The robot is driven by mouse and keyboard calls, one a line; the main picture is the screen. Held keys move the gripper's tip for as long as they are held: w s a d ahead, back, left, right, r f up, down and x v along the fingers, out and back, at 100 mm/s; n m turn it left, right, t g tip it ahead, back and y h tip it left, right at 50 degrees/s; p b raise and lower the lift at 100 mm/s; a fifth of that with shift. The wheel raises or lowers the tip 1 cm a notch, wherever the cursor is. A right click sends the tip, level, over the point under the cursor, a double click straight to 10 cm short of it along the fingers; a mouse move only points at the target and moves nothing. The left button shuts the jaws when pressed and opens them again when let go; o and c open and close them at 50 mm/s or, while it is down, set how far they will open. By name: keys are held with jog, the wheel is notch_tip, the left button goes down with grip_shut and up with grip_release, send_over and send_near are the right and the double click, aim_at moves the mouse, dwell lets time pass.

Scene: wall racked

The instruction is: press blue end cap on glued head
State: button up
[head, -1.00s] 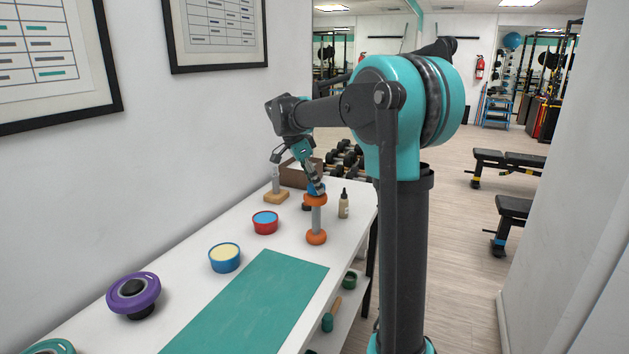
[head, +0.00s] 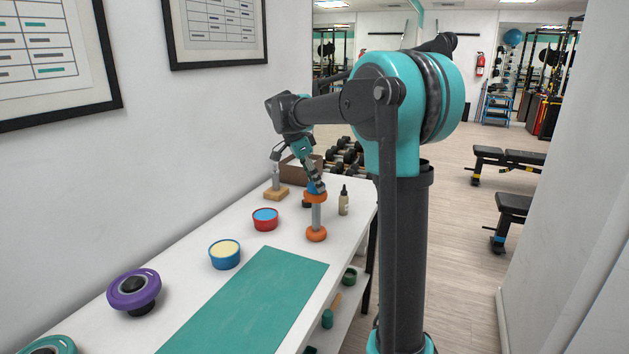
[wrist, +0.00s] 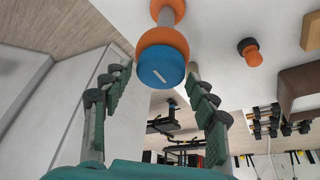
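An upright dumbbell (head: 317,215) with orange heads and a grey handle stands on the white table. The blue end cap (wrist: 161,67) sits on its upper orange head (wrist: 162,40), with no clear gap between them in the wrist view. The cap also shows in the head view (head: 313,187), partly hidden by my fingers. My gripper (wrist: 159,68) is open, its fingertips on either side of the cap with narrow gaps showing. It also shows above the dumbbell in the head view (head: 316,183).
A glue-like bottle (head: 344,201) stands right of the dumbbell. A wooden-based stand (head: 276,194) and brown box (head: 290,172) are behind. A red-rimmed tub (head: 265,226), blue tub (head: 225,263), purple ringed object (head: 134,305) and teal mat (head: 250,305) lie nearer.

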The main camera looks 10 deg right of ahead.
jog(key=shift+o, duration=0.7)
jog(key=shift+r, duration=0.1)
jog(key=v, duration=1.1)
jog(key=shift+r, duration=0.4)
jog(key=shift+s+a, duration=0.1)
